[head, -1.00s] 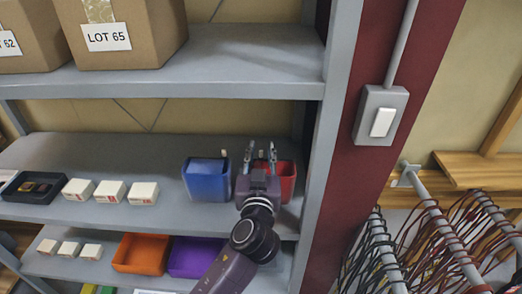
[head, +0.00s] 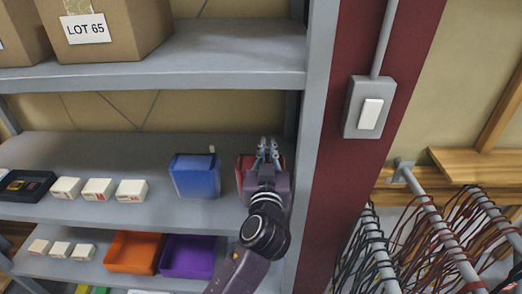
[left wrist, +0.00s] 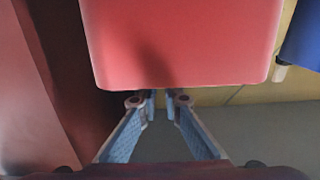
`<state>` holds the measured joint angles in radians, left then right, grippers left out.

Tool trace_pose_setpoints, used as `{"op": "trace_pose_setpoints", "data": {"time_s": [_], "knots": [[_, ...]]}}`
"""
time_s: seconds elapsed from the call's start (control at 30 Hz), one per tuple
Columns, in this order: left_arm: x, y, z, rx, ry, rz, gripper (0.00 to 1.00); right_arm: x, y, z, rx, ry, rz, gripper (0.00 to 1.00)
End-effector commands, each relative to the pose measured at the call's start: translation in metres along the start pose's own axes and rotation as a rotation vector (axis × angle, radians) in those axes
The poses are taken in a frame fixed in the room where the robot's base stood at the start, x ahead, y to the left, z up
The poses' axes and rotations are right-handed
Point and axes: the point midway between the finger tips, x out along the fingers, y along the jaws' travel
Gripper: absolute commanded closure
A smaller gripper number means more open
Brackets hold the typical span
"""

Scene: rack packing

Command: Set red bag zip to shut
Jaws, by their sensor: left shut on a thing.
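The red bag (head: 244,172) stands on the middle shelf at its right end, partly hidden behind my left gripper (head: 268,146). The bag also fills the upper middle of the left wrist view (left wrist: 180,40). My left gripper's fingers are close together at the bag's far upper edge, right of its middle. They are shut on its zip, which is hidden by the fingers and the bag. In the left wrist view the fingertips (left wrist: 159,98) meet the bag's edge. My right gripper is not in view.
A blue bag (head: 195,176) with a small beige tab (head: 212,149) stands just left. The rack's upright (head: 314,130) is close on the right, and the upper shelf (head: 200,62) hangs above. White boxes (head: 98,189) stand further left; orange (head: 132,252) and purple (head: 190,257) bins are below.

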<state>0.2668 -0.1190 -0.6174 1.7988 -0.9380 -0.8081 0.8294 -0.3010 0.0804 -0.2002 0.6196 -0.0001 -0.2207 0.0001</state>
Motion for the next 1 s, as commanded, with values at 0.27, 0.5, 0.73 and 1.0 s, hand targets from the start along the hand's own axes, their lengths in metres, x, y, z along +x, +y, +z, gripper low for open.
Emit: {"op": "trace_pose_setpoints", "data": {"time_s": [0.27,0.5,0.73,1.0], "knots": [[0.0,-0.001,0.0,0.003,-0.002,-0.002,0.86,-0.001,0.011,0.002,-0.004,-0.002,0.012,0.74],[0.0,-0.001,0.0,0.002,-0.002,-0.001,0.74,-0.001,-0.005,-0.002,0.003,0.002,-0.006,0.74],[-0.004,-0.001,0.0,0.001,-0.002,-0.001,0.74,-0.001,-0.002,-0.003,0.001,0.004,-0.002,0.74],[-0.05,0.0,0.002,0.0,-0.006,0.001,0.74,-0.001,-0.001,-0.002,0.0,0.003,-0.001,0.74]]}}
